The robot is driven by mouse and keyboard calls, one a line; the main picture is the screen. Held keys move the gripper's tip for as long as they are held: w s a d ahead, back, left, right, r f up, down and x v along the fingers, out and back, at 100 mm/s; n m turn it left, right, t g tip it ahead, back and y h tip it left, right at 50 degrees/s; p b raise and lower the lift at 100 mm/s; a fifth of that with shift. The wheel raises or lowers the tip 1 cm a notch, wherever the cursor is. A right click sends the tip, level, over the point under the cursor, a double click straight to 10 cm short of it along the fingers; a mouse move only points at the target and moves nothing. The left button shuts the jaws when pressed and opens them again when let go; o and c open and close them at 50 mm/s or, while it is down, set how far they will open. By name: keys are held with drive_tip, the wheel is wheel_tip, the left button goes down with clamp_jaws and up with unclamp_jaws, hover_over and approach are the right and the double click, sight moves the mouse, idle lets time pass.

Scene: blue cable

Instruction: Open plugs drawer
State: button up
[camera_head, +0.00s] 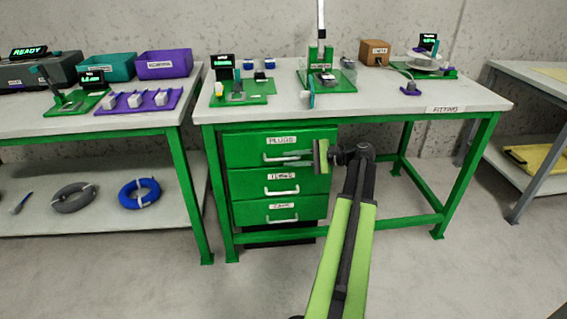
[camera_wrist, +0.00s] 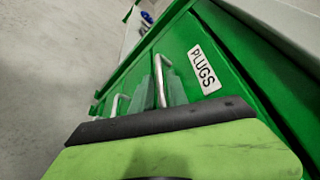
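The plugs drawer (camera_head: 245,147) is the top green drawer under the middle table, with a white PLUGS label (camera_head: 282,140). It looks closed. Its silver bar handle (camera_head: 287,157) faces me; the handle also shows in the wrist view (camera_wrist: 160,78), beside the PLUGS label (camera_wrist: 204,69). My gripper (camera_head: 300,165) reaches in from the right at the height of this handle. In the wrist view its two greenish fingers (camera_wrist: 160,90) stand apart, one on each side of the handle. A gap seems to show between fingers and bar; contact is hard to tell.
Two more green drawers with handles (camera_head: 282,191) (camera_head: 282,218) sit below. The table top (camera_head: 400,97) carries fixtures and a brown box (camera_head: 375,52). A green table leg (camera_head: 190,200) stands left of the drawers. The floor in front is clear.

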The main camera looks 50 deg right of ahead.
sight(287, 159)
drive_tip(key=x, duration=0.3)
drive_tip(key=shift+w+a, duration=0.1)
drive_tip(key=shift+w, duration=0.05)
clamp_jaws()
idle(1.2)
